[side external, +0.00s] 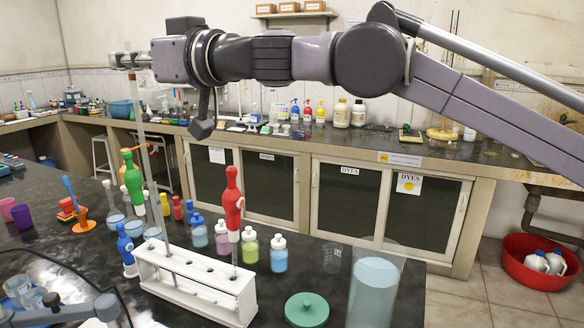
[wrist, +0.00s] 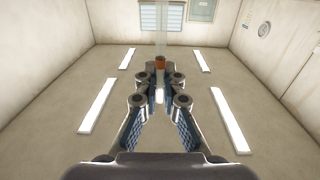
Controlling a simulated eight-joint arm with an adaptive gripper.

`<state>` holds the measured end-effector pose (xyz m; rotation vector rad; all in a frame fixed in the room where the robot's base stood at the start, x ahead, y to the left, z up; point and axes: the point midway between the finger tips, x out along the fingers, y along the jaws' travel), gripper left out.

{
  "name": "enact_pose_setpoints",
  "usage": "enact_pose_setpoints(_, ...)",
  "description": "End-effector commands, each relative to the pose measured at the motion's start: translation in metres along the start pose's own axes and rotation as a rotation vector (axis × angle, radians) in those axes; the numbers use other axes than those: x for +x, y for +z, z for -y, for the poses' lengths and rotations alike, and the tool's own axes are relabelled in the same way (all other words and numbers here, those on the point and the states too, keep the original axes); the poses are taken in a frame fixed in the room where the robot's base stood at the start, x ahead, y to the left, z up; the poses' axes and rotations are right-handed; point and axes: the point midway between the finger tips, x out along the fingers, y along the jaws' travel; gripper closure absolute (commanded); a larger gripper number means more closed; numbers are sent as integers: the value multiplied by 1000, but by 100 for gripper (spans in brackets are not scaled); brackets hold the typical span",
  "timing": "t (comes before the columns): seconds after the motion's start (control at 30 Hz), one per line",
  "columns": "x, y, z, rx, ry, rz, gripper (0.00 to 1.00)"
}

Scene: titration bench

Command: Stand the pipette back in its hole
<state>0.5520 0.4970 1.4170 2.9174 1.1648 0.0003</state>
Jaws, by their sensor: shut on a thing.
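My gripper (side external: 128,60) is high at the upper left in the side view, pointing left. It is shut near the top of a long, thin glass pipette (side external: 149,150), which hangs slightly tilted in the picture. Its lower end meets the top of the white rack (side external: 190,290) near the left end; I cannot tell whether it is inside a hole or just above or behind one. In the wrist view, the jaws (wrist: 160,84) close around the clear tube (wrist: 162,35) with an orange-brown band (wrist: 159,63).
A red bulb (side external: 233,200) stands over the rack's right end. Green (side external: 132,180) and blue (side external: 125,245) bulbs stand to its left. Several small bottles (side external: 250,248) are behind the rack. A green lid (side external: 306,309) and a glass cylinder (side external: 374,290) stand to the right.

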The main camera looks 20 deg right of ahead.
Motion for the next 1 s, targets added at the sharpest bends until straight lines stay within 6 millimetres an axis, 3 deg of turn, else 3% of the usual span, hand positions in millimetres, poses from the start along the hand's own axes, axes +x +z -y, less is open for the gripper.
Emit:
enact_pose_setpoints(0.3,19,42,-49,0,313,0,100)
enact_pose_setpoints(0.53,14,77,-85,0,579,0,100)
enact_pose_setpoints(0.73,4,95,-101,0,719,0,100)
enact_pose_setpoints(1.0,0,104,-105,0,761,0,100)
